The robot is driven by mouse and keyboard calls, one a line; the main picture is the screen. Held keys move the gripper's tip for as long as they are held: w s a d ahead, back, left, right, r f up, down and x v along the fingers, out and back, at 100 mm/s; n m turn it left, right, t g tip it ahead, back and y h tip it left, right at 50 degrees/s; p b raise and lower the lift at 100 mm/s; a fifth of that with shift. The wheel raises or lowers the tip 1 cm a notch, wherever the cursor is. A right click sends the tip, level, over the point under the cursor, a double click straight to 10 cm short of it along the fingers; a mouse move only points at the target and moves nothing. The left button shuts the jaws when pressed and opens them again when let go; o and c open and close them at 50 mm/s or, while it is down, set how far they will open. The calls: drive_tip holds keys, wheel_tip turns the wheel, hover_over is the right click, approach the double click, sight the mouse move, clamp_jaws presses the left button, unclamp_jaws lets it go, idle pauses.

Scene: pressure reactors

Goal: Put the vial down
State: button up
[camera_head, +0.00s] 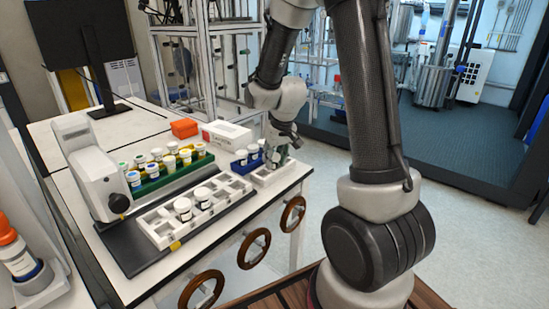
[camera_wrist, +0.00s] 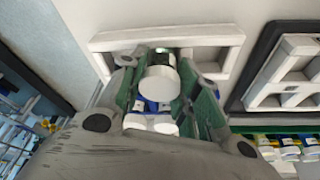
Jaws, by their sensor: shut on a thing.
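My gripper (camera_head: 277,158) is low over a small white holder (camera_head: 262,180) near the table's right edge. In the wrist view, the green-padded fingers of my gripper (camera_wrist: 162,90) are shut around a vial (camera_wrist: 160,84), of which mainly the white cap shows. The white holder (camera_wrist: 110,42) lies just beyond it in that view, with open compartments. The vial is lined up with the middle compartment. Its lower end is hidden, so I cannot tell whether it touches the holder's floor. In the head view the fingers hide most of the vial.
A blue rack (camera_head: 238,166) with white-capped vials stands just left of the holder. A white tray (camera_head: 160,238) with several jars and a green rack (camera_head: 150,185) of vials lie further left. A white box (camera_head: 227,134) and an orange box (camera_head: 184,128) stand behind.

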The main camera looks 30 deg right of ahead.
drive_tip(key=shift+s+f, duration=0.35)
drive_tip(key=shift+f, duration=0.25)
drive_tip(key=shift+c, duration=0.5)
drive_tip(key=o, duration=0.8)
drive_tip(key=shift+o, duration=1.3)
drive_tip(key=shift+w+f, duration=0.15)
drive_tip(key=shift+f, duration=0.05)
drive_tip(key=shift+r, duration=0.1)
drive_tip(key=shift+w+r, duration=0.1)
drive_tip(key=shift+r, duration=0.2)
drive_tip(key=w+v, duration=0.1)
drive_tip(key=v, duration=1.1)
drive_tip(key=s+r, duration=0.4)
drive_tip(key=s, duration=0.7)
drive_tip(key=s+r, duration=0.4)
drive_tip(key=s, duration=0.7)
drive_tip(key=shift+s+t, duration=0.3)
drive_tip(key=shift+s, duration=0.05)
